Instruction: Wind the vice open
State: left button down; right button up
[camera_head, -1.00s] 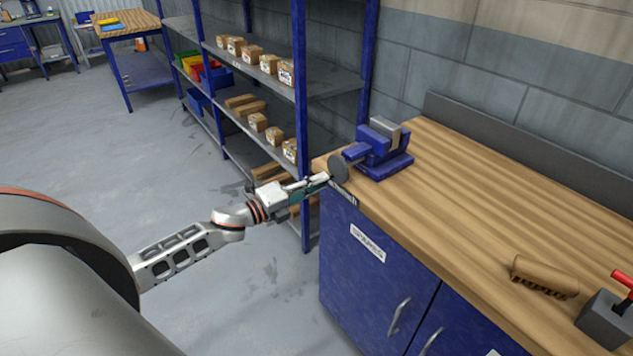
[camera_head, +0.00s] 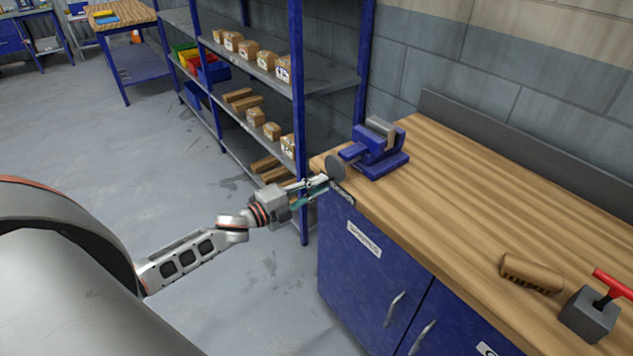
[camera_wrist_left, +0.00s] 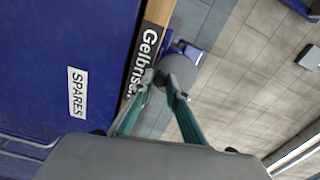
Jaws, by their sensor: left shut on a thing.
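The blue vice (camera_head: 375,152) stands on the near left corner of the wooden workbench, with a pale grey jaw block on top. Its dark grey round handwheel (camera_head: 336,168) faces my left arm at the bench's end. My left gripper (camera_head: 320,183) is at the wheel, its fingers shut on the wheel's edge or grip; the fingers hide the exact contact. In the left wrist view, the fingertips meet in front of the grey wheel (camera_wrist_left: 187,80), with a little of the blue vice (camera_wrist_left: 196,51) behind. I cannot tell how wide the jaws stand. My right gripper is not in view.
The workbench top (camera_head: 450,190) is mostly clear, with a brush (camera_head: 531,273) and a grey block with a red handle (camera_head: 590,314) at the near right. A blue shelf rack (camera_head: 297,100) with boxes stands close behind my left gripper. Open floor lies left.

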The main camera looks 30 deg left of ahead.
pick_arm(q)
jog(key=shift+d+r+n, duration=0.1)
jog(key=shift+d+n, duration=0.1)
jog(key=shift+n, duration=0.2)
jog(key=shift+s+d+n+p, duration=0.15)
jog(key=shift+n+p, duration=0.2)
jog(key=shift+n, duration=0.25)
jog(key=n, duration=0.3)
jog(key=shift+s+d, duration=0.15)
jog(key=shift+d, duration=0.25)
jog(key=n, duration=0.4)
jog(key=shift+s+d+r, duration=0.1)
jog(key=shift+d+r, duration=0.25)
